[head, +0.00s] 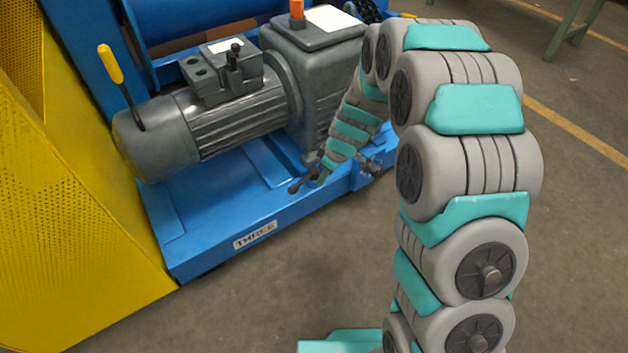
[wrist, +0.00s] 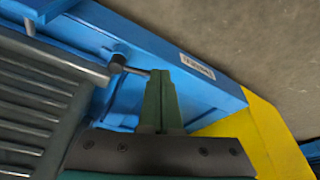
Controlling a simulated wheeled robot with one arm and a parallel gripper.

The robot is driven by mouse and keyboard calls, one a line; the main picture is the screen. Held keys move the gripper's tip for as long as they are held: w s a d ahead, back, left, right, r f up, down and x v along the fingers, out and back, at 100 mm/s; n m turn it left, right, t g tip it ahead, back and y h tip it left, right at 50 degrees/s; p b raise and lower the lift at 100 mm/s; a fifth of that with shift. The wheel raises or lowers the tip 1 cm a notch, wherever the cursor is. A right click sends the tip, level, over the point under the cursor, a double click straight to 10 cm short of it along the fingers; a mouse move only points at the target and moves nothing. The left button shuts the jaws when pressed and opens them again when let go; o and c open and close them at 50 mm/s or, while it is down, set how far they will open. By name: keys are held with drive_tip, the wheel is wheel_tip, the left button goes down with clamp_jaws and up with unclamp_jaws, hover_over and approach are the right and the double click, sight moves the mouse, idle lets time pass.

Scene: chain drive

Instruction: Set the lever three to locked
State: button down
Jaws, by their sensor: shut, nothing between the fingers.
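A label reading "THREE" (head: 255,235) is on the front face of the blue base; it also shows, blurred, in the wrist view (wrist: 197,66). A small dark lever (head: 295,188) with a rounded end stands out near the base's front edge, above and right of the label. In the wrist view this lever (wrist: 118,63) is a dark knob with a thin rod reaching toward my fingertips. My gripper (head: 320,178) is shut and empty, close beside the lever; its green fingers (wrist: 160,76) overlap the rod's end. I cannot tell whether they touch.
A grey motor (head: 215,125) sits on the blue base (head: 205,225). A yellow-handled lever (head: 110,64) rises at the motor's left end. A yellow perforated guard (head: 60,180) stands at left. The grey floor (head: 300,285) in front is clear.

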sight(295, 188)
drive_tip(key=w+a+f, duration=0.3)
drive_tip(key=a+f, duration=0.2)
drive_tip(key=f, duration=0.4)
drive_tip(key=shift+w+a+f, duration=0.15)
drive_tip(key=shift+a, duration=0.2)
drive_tip(key=shift+w+a+f+m, duration=0.1)
drive_tip(key=shift+w+a+m, duration=0.25)
drive_tip(key=shift+a, duration=0.25)
drive_tip(key=shift+w+a+m, duration=0.25)
drive_tip(key=shift+a+m, duration=0.2)
drive_tip(key=shift+a, duration=0.1)
drive_tip(key=shift+b, duration=0.3)
